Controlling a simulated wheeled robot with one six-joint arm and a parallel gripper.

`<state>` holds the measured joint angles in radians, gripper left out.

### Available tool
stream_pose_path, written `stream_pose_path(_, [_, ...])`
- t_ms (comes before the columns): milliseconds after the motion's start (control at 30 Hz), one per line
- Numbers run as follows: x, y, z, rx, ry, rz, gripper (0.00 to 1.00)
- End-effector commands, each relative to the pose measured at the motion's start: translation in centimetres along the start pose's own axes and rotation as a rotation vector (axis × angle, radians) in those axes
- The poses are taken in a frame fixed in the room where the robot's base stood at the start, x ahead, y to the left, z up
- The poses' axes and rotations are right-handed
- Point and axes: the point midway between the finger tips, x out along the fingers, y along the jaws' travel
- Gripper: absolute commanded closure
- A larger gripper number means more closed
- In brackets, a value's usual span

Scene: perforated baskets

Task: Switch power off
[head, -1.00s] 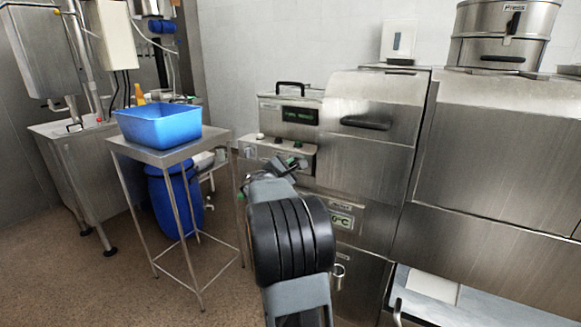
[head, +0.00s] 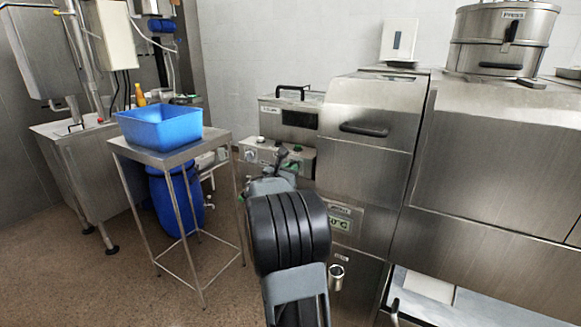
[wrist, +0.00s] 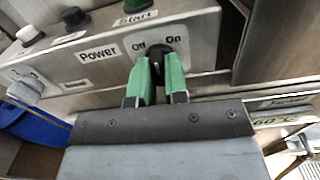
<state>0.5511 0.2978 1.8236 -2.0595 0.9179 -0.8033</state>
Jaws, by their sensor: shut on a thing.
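The black power knob (wrist: 157,47) sits on the metal control panel (wrist: 60,62) between the labels "Off" (wrist: 139,46) and "On" (wrist: 174,39), with "Power" (wrist: 99,53) to the left. My gripper (wrist: 158,64) has its green fingers closed around the knob from below in the wrist view. The fingers hide most of the knob's grip, so its exact angle is hard to read. In the head view my gripper (head: 287,160) is at the front panel, and the arm hides part of it. The display (head: 299,118) above the panel is dark.
A steel trolley (head: 180,153) with a blue tub (head: 160,138) stands to the left. The machine's large steel front (head: 365,150) is close on the right.

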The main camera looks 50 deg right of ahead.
Motion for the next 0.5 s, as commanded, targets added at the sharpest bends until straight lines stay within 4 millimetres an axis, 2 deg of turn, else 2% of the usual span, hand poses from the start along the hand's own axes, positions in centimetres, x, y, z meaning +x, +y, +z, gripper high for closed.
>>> stream_pose_path(500, [0.0,0.02,0.35,-0.481,0.002,0.001,1.0])
